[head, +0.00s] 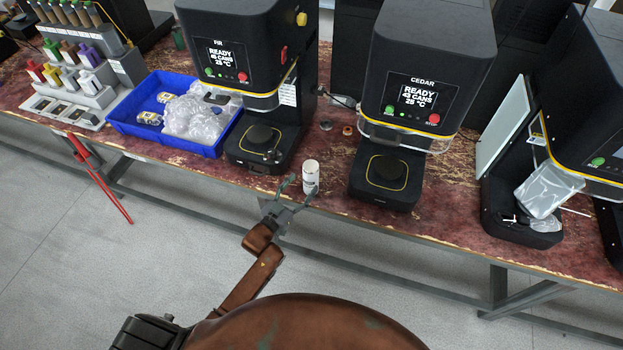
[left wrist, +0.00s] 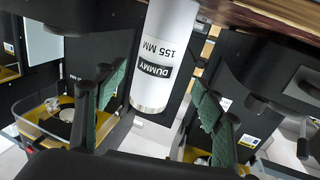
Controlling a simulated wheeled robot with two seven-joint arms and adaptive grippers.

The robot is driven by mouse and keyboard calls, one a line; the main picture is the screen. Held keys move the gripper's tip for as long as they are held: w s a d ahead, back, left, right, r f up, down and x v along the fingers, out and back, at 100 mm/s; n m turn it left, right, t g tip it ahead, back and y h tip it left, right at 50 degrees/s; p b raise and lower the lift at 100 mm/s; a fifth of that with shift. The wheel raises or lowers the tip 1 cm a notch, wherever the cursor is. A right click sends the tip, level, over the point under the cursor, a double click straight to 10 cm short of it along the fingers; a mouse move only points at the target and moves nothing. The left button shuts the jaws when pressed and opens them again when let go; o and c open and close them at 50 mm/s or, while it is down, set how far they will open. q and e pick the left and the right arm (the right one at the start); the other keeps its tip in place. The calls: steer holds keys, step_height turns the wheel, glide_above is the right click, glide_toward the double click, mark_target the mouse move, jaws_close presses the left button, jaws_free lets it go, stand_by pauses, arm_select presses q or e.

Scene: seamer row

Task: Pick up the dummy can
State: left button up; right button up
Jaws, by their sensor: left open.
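The dummy can (head: 311,176) is a white cylinder standing upright near the bench's front edge, between the FIR and CEDAR machines. In the left wrist view the can (left wrist: 160,50) appears upside down, with a black and white label reading DUMMY 155 MM. My left gripper (head: 297,187) is open just in front of the can. In the left wrist view the green-padded fingers of the left gripper (left wrist: 158,95) lie either side of the can's line, with a gap on each side. My right gripper is not in view.
The FIR seamer (head: 240,60) stands left of the can and the CEDAR seamer (head: 415,80) right. A blue tray (head: 122,108) with plastic bags sits further left. A small dark disc (head: 326,126) and a copper-coloured ring (head: 347,130) lie behind the can. The red bench top (head: 330,205) is bare around it.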

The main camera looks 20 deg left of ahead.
mark_target(306, 182)
arm_select(q)
steer(key=x, duration=0.5)
steer(key=shift+w+d+b, duration=0.25)
steer(key=shift+d+b, duration=0.05)
steer(key=shift+b, duration=0.05)
steer(key=shift+c, duration=0.7)
steer(key=c, duration=1.3)
